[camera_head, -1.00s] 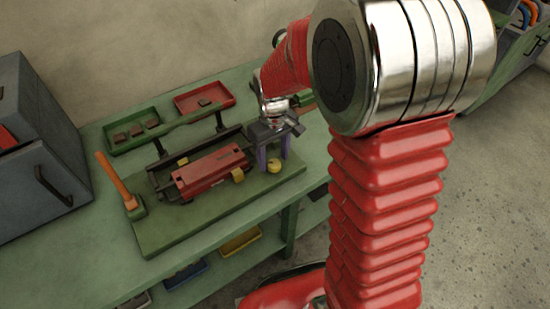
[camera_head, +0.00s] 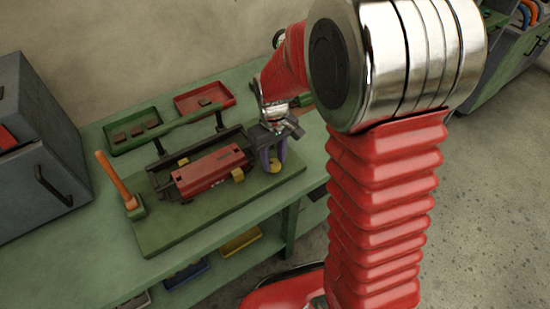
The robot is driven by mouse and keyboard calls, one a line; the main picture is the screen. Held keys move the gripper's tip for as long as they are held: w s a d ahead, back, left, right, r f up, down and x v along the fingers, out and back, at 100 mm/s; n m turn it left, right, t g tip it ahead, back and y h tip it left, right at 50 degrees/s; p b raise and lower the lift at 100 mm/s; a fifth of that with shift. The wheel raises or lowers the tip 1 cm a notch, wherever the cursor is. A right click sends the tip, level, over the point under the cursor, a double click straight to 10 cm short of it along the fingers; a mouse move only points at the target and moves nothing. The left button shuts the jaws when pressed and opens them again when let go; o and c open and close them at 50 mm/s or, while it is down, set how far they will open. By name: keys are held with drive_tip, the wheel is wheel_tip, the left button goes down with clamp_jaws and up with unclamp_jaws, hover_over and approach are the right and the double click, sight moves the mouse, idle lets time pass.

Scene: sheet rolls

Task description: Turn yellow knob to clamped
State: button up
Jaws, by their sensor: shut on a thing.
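The yellow knob (camera_head: 275,167) sits at the right end of the green base board, beside the red block. My gripper (camera_head: 273,160) points down at it, with its purple fingers on either side of the knob. The gripper is shut on the knob and hides part of it. The red block (camera_head: 210,172) lies in a dark frame on the green board (camera_head: 170,226), with yellow pieces at its sides. The knob's marking is too small to read.
An orange-handled lever (camera_head: 112,173) stands at the board's left end. A green tray (camera_head: 135,132) and a red tray (camera_head: 203,99) with dark pieces lie behind a green rail. A grey cabinet (camera_head: 38,150) stands at the left. The bench front is clear.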

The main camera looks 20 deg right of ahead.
drive_tip(key=shift+d, duration=0.15)
drive_tip(key=shift+m, duration=0.3)
drive_tip(key=m, duration=1.3)
drive_tip(key=shift+w+a+m, duration=0.1)
drive_tip(key=shift+a+m, duration=0.1)
drive_tip(key=shift+m, duration=2)
drive_tip(key=o, duration=1)
drive_tip(key=shift+r, duration=0.1)
